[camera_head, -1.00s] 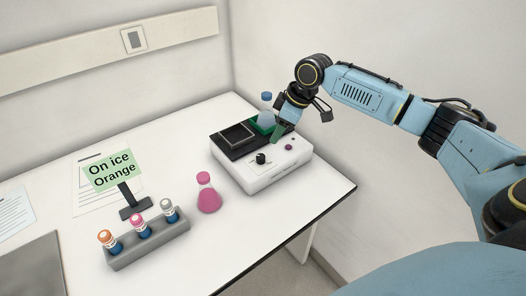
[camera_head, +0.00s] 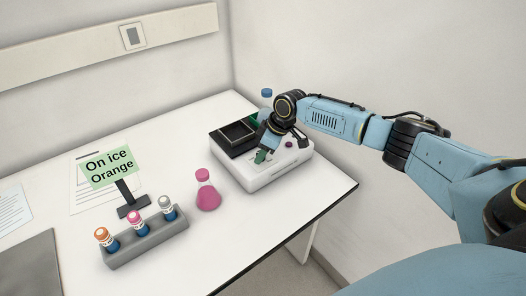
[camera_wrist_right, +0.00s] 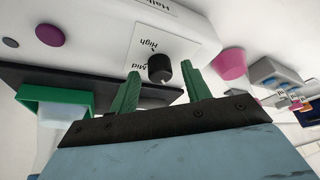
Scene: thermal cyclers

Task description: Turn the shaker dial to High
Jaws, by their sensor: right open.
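The shaker (camera_head: 272,173) is a white box with a black top platform, on the table near its right edge. In the right wrist view its black dial (camera_wrist_right: 160,69) stands on a label with "Mid" and "High" printed beside it. My right gripper (camera_head: 261,156) is over the front panel and hides the dial in the head view. In the right wrist view the green fingers of my right gripper (camera_wrist_right: 163,82) are apart, one on each side of the dial in the picture; I cannot tell whether they touch it. My left gripper is not in view.
A blue-capped bottle (camera_head: 266,96) stands on the shaker behind my right gripper. A pink flask (camera_head: 208,192) stands left of the shaker. A grey rack (camera_head: 146,243) holds three capped tubes, near a green "On ice Orange" sign (camera_head: 110,167). A purple button (camera_wrist_right: 50,35) is on the shaker panel.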

